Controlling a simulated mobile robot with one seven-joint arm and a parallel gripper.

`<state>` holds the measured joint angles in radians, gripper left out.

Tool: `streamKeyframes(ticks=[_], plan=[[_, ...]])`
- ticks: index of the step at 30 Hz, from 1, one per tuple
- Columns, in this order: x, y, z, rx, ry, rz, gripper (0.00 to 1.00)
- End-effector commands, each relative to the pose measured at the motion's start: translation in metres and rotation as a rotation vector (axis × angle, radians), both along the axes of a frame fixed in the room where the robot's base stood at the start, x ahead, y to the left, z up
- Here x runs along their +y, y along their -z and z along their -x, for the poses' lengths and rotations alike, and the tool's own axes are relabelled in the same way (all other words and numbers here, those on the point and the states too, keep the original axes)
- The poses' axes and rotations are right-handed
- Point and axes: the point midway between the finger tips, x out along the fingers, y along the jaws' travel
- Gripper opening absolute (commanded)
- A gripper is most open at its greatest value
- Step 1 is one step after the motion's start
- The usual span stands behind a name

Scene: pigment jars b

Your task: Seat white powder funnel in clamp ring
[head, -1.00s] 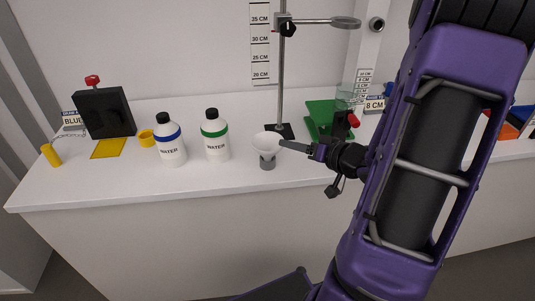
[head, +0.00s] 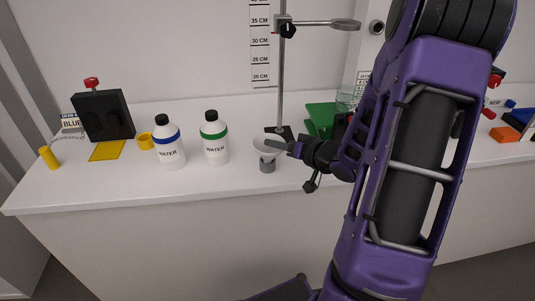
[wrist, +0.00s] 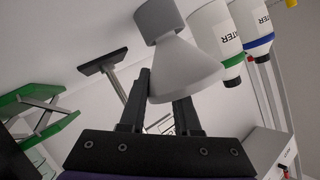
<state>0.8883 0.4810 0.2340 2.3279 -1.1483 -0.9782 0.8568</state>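The white powder funnel (head: 266,146) stands upright at the bench's front, its wide mouth up and its lower end in a small grey cup-like base (head: 267,166). It also shows in the wrist view (wrist: 185,65), where the picture is turned over. My gripper (head: 285,147) reaches in from the right, its fingertips at the funnel's rim. In the wrist view its two fingers (wrist: 163,95) are apart, with the cone's edge at their tips; the right tip is partly hidden by the cone. The clamp ring (head: 345,24) sticks out rightward, high on a metal stand (head: 281,75), and is empty.
Two water bottles, blue-banded (head: 169,145) and green-banded (head: 214,140), stand left of the funnel. A black block (head: 104,115) and yellow cup (head: 145,140) are farther left. The bench front is clear below the bottles.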

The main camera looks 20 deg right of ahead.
Motion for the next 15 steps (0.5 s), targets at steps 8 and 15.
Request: streamKeyframes(ticks=[8,15], plan=[[-0.0001,0.0003,0.0003,0.001,-0.001,0.0,0.0],[-0.0002,0.0,0.0004,0.001,0.0,0.001,0.0]])
